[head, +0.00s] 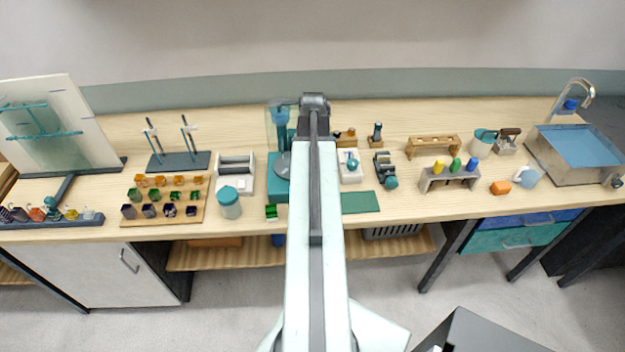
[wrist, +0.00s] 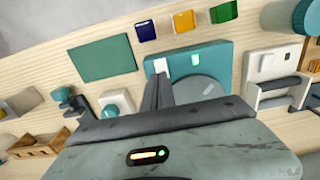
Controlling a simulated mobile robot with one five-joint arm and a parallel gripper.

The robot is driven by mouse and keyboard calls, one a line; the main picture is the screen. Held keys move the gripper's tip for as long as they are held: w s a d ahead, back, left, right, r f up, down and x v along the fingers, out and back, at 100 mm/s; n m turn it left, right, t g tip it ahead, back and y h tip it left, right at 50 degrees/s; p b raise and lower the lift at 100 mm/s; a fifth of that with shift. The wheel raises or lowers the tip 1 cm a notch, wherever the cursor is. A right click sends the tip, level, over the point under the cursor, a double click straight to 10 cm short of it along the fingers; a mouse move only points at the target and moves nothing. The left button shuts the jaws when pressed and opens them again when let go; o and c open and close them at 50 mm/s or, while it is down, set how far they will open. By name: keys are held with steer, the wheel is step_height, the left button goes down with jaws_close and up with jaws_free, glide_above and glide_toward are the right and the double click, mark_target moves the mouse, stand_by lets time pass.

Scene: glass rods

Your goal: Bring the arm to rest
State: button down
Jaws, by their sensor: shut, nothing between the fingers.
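My arm (head: 316,200) reaches straight out from my body over the middle of the bench in the head view, with its dark end joint (head: 315,103) near the back of the bench. My gripper is hidden behind the arm there. In the wrist view my gripper (wrist: 158,78) shows as two dark fingers pressed together, shut and empty. Behind the fingers in that view is a teal machine with a round grey plate (wrist: 200,88). I cannot tell how high the fingers are above it.
The bench (head: 400,205) is crowded. Left of the arm are a tray of coloured cubes (head: 165,222), a teal-lidded jar (head: 229,203) and a rod stand (head: 180,162). Right are a green mat (head: 360,202), a vial rack (head: 449,180) and a sink (head: 580,150).

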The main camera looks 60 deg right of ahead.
stand_by(0.4)
steer(key=w+a+n, duration=0.1)
steer(key=w+a, duration=0.5)
steer(key=w+a+f+n+b, duration=0.1)
steer(key=w+a+n, duration=0.1)
steer(key=w+a, duration=0.4)
steer(key=w+a+f+n+b, duration=0.1)
steer(key=w+a+n, duration=0.1)
steer(key=w+a, duration=0.4)
steer(key=shift+a, duration=0.45)
steer(key=w+a+f+n+b, duration=0.1)
steer(key=w+a+n, duration=0.1)
steer(key=a, duration=1.3)
steer(key=w+a+f+n+b, duration=0.1)
steer(key=w+a+n, duration=0.1)
steer(key=a, duration=1.4)
steer(key=shift+a+n, duration=0.3)
steer(key=shift+n, duration=0.6)
steer(key=shift+s, duration=0.1)
